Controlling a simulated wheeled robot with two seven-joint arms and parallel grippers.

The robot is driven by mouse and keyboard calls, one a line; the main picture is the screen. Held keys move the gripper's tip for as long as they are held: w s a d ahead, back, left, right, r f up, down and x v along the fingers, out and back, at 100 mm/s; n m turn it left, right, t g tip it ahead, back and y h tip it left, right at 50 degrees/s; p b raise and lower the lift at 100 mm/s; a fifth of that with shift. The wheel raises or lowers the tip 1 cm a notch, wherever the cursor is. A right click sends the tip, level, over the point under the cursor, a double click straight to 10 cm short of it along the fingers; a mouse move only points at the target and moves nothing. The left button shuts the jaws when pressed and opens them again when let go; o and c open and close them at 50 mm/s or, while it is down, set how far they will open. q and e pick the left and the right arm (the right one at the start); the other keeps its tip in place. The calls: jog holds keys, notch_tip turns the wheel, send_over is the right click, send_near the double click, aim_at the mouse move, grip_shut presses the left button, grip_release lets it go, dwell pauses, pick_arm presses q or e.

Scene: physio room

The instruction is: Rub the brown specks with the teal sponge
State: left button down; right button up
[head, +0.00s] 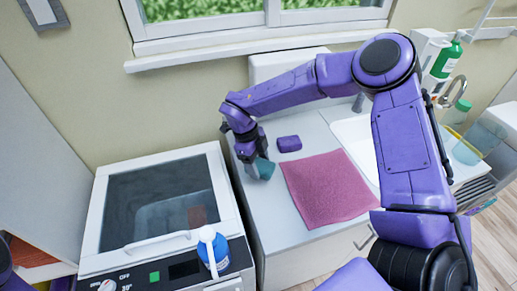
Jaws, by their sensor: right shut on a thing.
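The teal sponge (264,169) is in my right gripper (252,160) at the left end of the white counter (262,215). The gripper is shut on it and points down, with the sponge at or just above the counter top; I cannot tell whether it touches. I cannot make out any brown specks; the gripper and sponge hide part of the counter there. My left gripper is not in view; only a bit of purple arm shows at the left edge.
A purple block (289,144) and a pink cloth (328,188) lie right of the sponge. A machine with a dark lid (160,200) stands left, with a blue-and-white bottle (212,250) on its front. A sink (355,135), green bottle (447,60) and clear container (478,142) are to the right.

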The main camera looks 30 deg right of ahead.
jog(key=shift+r+p, duration=1.4)
jog(key=shift+r, duration=0.5)
jog(key=shift+f, duration=0.15)
